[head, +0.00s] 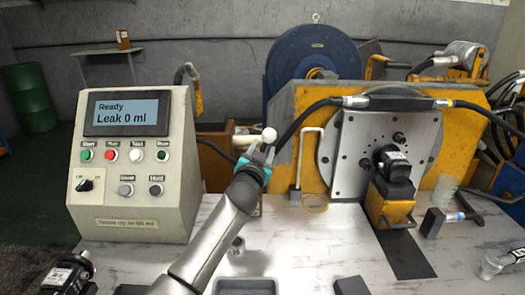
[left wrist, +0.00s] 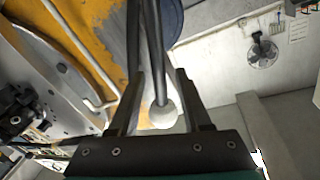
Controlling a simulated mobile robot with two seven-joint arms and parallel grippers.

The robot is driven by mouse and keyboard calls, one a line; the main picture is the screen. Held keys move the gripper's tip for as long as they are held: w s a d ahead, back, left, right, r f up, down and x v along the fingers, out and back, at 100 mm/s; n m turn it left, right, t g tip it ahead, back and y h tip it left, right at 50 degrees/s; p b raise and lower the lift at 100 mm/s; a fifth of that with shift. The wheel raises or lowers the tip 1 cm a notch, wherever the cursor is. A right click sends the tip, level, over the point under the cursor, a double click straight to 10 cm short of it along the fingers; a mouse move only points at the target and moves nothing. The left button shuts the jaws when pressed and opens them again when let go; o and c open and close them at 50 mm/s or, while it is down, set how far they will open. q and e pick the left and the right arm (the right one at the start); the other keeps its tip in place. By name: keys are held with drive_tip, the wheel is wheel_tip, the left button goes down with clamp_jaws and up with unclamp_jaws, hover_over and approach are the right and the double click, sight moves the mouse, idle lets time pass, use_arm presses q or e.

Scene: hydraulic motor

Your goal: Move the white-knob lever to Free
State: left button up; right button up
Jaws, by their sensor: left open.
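The white-knob lever has a round white knob (head: 269,135) in the head view, just beyond the tips of my left gripper (head: 260,155). In the left wrist view the white knob (left wrist: 163,115) lies between the two open fingers of my left gripper (left wrist: 160,100), with its dark rod running up the picture. I cannot tell whether a finger touches it. The lever's base is partly hidden behind my arm and the control box. No Free label can be read. My right gripper is not in view.
A control box (head: 135,165) stands left, its screen reading "Ready" and "Leak 0 ml". A yellow machine (head: 300,105) with a square metal plate (head: 352,150) stands right, with black hoses. A grey tray (head: 247,285) and a black motor (head: 68,275) are in front.

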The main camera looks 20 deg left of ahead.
use_arm(q)
clamp_jaws()
idle(1.4)
